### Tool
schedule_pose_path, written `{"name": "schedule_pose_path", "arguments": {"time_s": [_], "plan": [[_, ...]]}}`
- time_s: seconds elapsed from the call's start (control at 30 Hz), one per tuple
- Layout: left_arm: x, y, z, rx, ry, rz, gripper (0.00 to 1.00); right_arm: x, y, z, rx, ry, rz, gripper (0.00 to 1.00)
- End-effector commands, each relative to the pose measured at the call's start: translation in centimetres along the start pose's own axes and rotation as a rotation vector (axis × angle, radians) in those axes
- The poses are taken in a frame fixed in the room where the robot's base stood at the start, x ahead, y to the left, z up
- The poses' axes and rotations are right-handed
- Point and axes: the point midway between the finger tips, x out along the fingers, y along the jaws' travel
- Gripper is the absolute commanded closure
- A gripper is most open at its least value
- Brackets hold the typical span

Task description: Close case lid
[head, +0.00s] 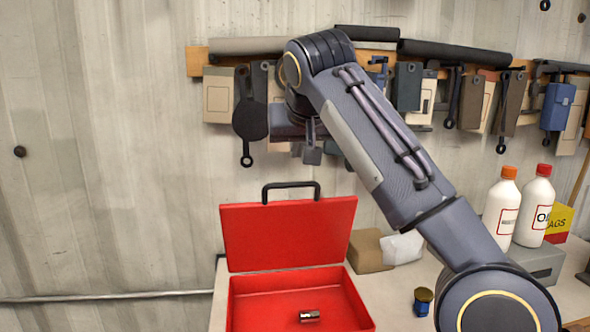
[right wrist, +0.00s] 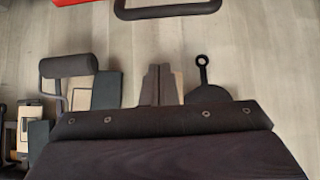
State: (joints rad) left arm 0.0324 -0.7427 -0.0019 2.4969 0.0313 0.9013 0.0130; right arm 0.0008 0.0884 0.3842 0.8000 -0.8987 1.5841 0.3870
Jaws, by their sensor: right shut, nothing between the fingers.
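The red case (head: 300,283) sits open on the bench. Its lid (head: 290,235) stands upright at the back, with a dark handle (head: 291,185) on its top edge. A small dark metallic part (head: 309,316) lies inside the case. My right gripper (head: 312,155) points down above the lid, apart from the handle, and is shut and empty. In the right wrist view, its closed fingers (right wrist: 159,84) point toward the handle (right wrist: 166,10), and a corner of the red lid (right wrist: 75,3) shows at the top. My left gripper is not in view.
A wall rack (head: 197,62) with several hanging tools is behind my right arm. A brown block (head: 370,251) and a white block (head: 402,247) lie right of the lid. A small dark tin (head: 423,302) and two white bottles (head: 503,210) stand farther right.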

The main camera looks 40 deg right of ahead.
Motion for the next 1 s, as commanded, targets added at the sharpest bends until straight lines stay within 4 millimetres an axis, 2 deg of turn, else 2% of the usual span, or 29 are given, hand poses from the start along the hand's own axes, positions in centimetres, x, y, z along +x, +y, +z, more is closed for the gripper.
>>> {"name": "schedule_pose_path", "arguments": {"time_s": [0.03, 0.17, 0.3, 0.5, 1.0], "plan": [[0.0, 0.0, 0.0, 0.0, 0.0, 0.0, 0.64, 1.3, 0.1, 0.1, 0.001, -0.004, 0.005, 1.0], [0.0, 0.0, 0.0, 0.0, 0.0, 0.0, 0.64, 4.0, 0.1, 0.1, 0.001, -0.004, 0.003, 1.0], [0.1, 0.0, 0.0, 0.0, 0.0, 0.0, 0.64, 2.9, 0.1, 2.1, -0.001, 0.001, 0.0, 1.0], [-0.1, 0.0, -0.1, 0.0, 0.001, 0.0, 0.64, 2.4, 0.0, 3.5, -0.001, 0.0, -0.002, 1.0], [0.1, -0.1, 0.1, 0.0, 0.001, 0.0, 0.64, 2.3, -0.1, 4.0, 0.0, 0.009, -0.003, 1.0]]}}
